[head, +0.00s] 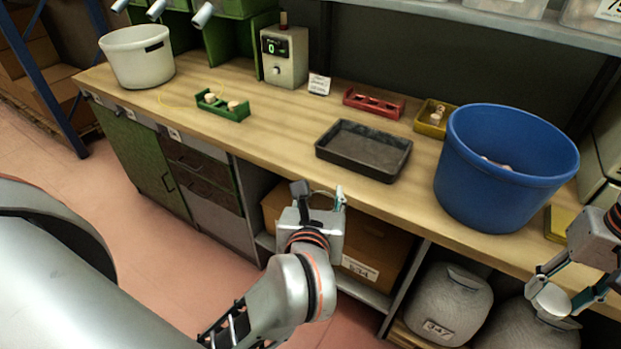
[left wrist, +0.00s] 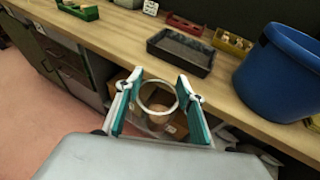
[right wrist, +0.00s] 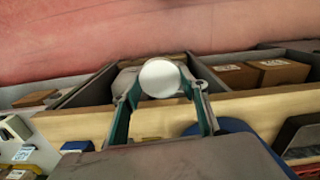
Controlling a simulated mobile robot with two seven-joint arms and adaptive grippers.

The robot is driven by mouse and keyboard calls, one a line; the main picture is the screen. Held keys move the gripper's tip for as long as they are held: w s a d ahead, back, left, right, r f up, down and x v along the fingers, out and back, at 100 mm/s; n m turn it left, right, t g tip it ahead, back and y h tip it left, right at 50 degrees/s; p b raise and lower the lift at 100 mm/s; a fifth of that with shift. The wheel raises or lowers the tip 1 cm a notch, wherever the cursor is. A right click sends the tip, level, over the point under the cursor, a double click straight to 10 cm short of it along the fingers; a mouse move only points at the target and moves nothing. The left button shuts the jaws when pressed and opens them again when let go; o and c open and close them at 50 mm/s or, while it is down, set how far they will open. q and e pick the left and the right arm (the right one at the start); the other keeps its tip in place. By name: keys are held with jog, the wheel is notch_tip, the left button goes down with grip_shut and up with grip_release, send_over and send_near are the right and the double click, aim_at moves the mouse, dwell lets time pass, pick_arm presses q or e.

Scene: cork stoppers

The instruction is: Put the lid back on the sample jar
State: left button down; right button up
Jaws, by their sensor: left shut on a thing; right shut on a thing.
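The sample jar is clear, with a pale round rim, and its open mouth (left wrist: 158,83) faces up in the left wrist view. My left gripper (head: 320,191) is shut on the jar, in front of the bench edge; the jar is hard to make out in the head view. The lid (head: 551,300) is a white disc at the far right of the head view. My right gripper (head: 556,293) is shut on it, off the bench's front edge. The lid also shows in the right wrist view (right wrist: 160,78). Jar and lid are well apart.
A black tray (head: 322,153) and a large blue bucket (head: 480,190) stand near the bench's front edge, between the grippers. A green rack (head: 235,115), red rack (head: 374,103) and yellow bin (head: 427,128) sit behind. Open shelves with sacks (head: 440,297) lie below.

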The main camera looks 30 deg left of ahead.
pick_arm(q)
jog(key=d+f+m+h, duration=0.1)
jog(key=d+m+h, duration=0.5)
jog(key=d, duration=0.7)
jog(key=shift+w+d+f+h, duration=0.15)
jog(key=shift+d+f+h, duration=0.15)
jog(key=shift+h, duration=0.5)
jog(key=shift+t, duration=0.3)
